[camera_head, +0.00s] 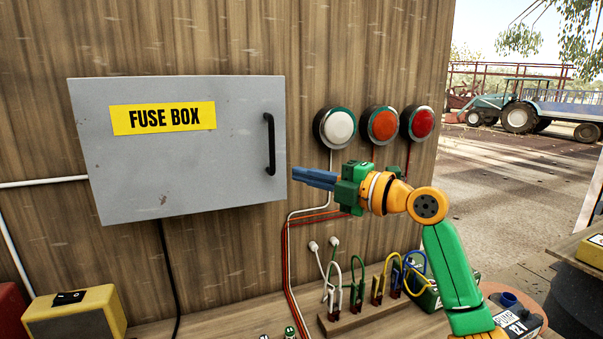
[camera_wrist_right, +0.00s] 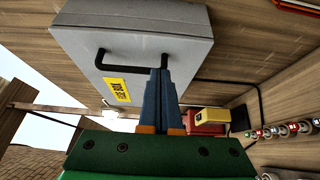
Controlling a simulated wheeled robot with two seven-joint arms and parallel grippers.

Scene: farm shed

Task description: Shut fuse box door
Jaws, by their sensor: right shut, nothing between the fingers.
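The grey fuse box (camera_head: 190,185) hangs on the wooden wall, with a yellow "FUSE BOX" label and a black bar handle (camera_head: 269,145) near the right edge of its door. The door covers the front and looks flush or nearly so; I cannot tell whether a small gap remains. My right gripper (camera_head: 296,176) is shut and empty, its blue fingers pointing left beside the door's right edge. In the right wrist view the shut fingertips (camera_wrist_right: 162,72) overlap one end of the handle (camera_wrist_right: 135,65) in the picture; contact is unclear. My left gripper is not in view.
White, orange and red round lamps (camera_head: 380,125) sit on the wall right of the box. Cables run down the wall below them. A wooden block with coloured cable loops (camera_head: 375,305) stands on the bench. A yellow box (camera_head: 75,315) is at lower left.

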